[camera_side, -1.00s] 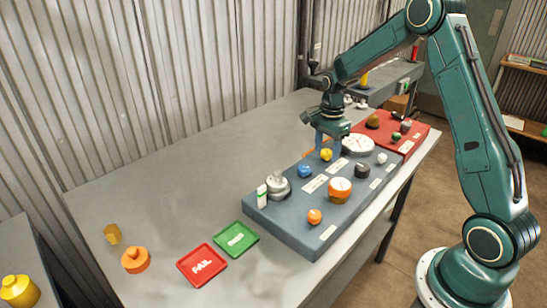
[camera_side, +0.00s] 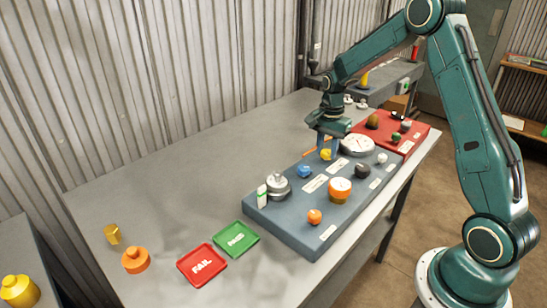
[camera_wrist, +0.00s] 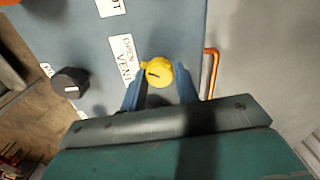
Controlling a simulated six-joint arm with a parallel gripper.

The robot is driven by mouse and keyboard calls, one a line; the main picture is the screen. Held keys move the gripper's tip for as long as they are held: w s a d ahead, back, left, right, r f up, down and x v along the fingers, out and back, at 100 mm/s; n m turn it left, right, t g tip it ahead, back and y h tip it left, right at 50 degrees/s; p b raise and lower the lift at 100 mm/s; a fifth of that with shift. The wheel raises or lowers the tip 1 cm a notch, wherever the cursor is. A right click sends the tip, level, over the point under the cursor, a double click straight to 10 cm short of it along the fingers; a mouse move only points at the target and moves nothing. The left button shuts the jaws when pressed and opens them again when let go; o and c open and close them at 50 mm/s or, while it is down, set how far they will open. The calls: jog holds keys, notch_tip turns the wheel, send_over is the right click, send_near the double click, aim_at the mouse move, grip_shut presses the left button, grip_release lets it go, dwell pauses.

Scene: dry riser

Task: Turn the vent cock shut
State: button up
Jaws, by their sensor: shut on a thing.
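The vent cock is a yellow knob (camera_wrist: 158,73) on the grey-blue panel (camera_wrist: 80,25), beside a white label (camera_wrist: 122,58) reading OPEN and VENT. In the wrist view a dark pointer mark on the knob points to the left, toward the label. My gripper (camera_wrist: 160,92) is shut on the knob, with one blue finger on each side of it. In the side view the yellow knob (camera_side: 326,154) shows just under my gripper (camera_side: 326,146), at the panel's far-left edge.
A blue knob (camera_side: 304,171), a dark knob (camera_side: 362,170), a white gauge (camera_side: 357,145) and an orange-sided gauge (camera_side: 340,190) stand nearby on the panel. An orange bar handle (camera_wrist: 211,72) lies close to my right finger. Red FAIL (camera_side: 202,265) and green PASS (camera_side: 236,238) trays lie on the bench.

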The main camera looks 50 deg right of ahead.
jog(key=n, duration=1.1)
jog(key=shift+n, duration=2)
jog(key=o, duration=1)
jog(key=shift+c, duration=0.2)
jog(key=shift+r, duration=0.1)
